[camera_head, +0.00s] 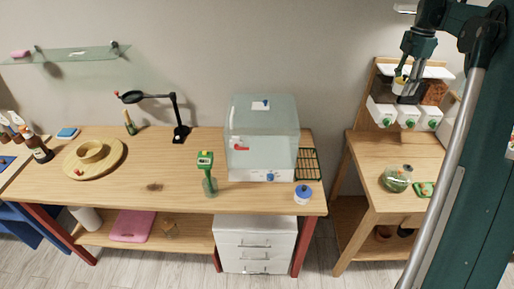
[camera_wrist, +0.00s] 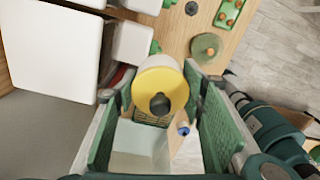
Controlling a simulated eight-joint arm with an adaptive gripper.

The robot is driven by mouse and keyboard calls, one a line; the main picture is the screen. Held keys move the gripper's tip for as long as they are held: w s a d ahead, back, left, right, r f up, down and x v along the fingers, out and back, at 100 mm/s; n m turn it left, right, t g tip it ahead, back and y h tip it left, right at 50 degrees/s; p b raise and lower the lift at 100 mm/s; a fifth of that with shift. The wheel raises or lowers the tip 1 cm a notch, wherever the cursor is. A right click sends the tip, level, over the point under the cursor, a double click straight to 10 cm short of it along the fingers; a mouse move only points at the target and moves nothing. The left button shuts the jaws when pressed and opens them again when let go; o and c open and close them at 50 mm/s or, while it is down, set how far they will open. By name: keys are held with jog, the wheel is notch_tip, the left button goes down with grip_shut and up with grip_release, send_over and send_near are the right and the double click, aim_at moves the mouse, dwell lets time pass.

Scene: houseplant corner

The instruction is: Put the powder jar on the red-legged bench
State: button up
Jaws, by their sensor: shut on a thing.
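A white jar with a yellow lid and dark knob (camera_wrist: 160,88) is between the green pads of my gripper (camera_wrist: 158,100) in the wrist view. The gripper is shut on it. In the head view my gripper (camera_head: 402,78) is high at the right, in front of the shelf unit's upper part, and the jar (camera_head: 398,88) shows small and partly hidden. The red-legged bench (camera_head: 150,188) has a wooden top and stands at left and centre, well to the left of my gripper.
The bench holds a clear tank (camera_head: 262,140), a green-topped bottle (camera_head: 207,178), a black lamp (camera_head: 178,120), a round wooden tray (camera_head: 112,157) and a dark rack (camera_head: 307,164). Its middle is mostly clear. White bins (camera_head: 405,113) and a glass pot (camera_head: 397,178) are on the right-hand unit.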

jog(key=w+a+n, duration=0.3)
jog(key=a, duration=1.8)
jog(key=w+a+n, duration=0.3)
jog(key=w+a, duration=0.1)
jog(key=a, duration=1.6)
jog(key=s+a+n, duration=0.2)
jog(key=s+a, duration=0.1)
jog(key=a, duration=1.1)
jog(key=s+a+n, duration=0.1)
jog(key=s+a, duration=0.2)
jog(key=a, duration=1.1)
jog(key=s+a+n, duration=0.2)
jog(key=s+a, duration=0.5)
jog(key=a, duration=0.4)
jog(key=s+a+n, duration=0.2)
jog(key=s+a, duration=0.5)
jog(key=a, duration=0.5)
jog(key=s+a+n, duration=0.2)
jog(key=s+a, duration=0.5)
jog(key=a, duration=0.4)
notch_tip(320, 180, down, 26)
jog(key=shift+w, duration=0.25)
jog(key=shift+f, duration=3.1)
jog(key=shift+f, duration=0.1)
